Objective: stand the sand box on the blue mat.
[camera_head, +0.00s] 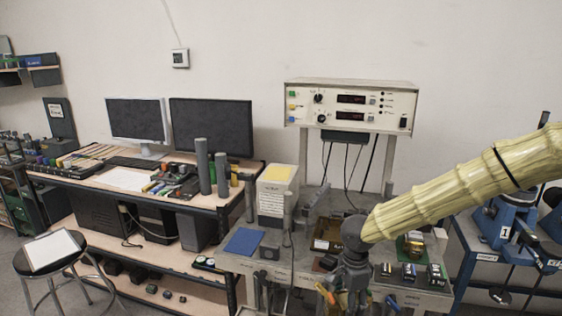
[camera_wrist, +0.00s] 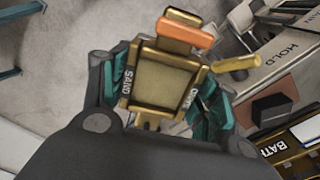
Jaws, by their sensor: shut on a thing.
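In the wrist view, a gold-brown box marked SAND (camera_wrist: 165,82) sits between the teal-padded fingers of my gripper (camera_wrist: 160,90), which is shut on it. An orange bar (camera_wrist: 187,32) and a yellow bar (camera_wrist: 238,63) show at its far end. In the head view my gripper (camera_head: 356,290) is low, at the front of the grey bench; the box is mostly hidden there. The blue mat (camera_head: 243,241) lies on the bench's left part, left of my gripper, and its visible top is bare. The mat is not seen in the wrist view.
A white box with a yellow top (camera_head: 276,197) stands just behind the mat. A brown tray (camera_head: 328,232) lies behind my gripper. Several small boxes (camera_head: 410,272) stand to the right. A metal instrument (camera_head: 350,105) rises over the bench. A desk with monitors (camera_head: 211,127) is left.

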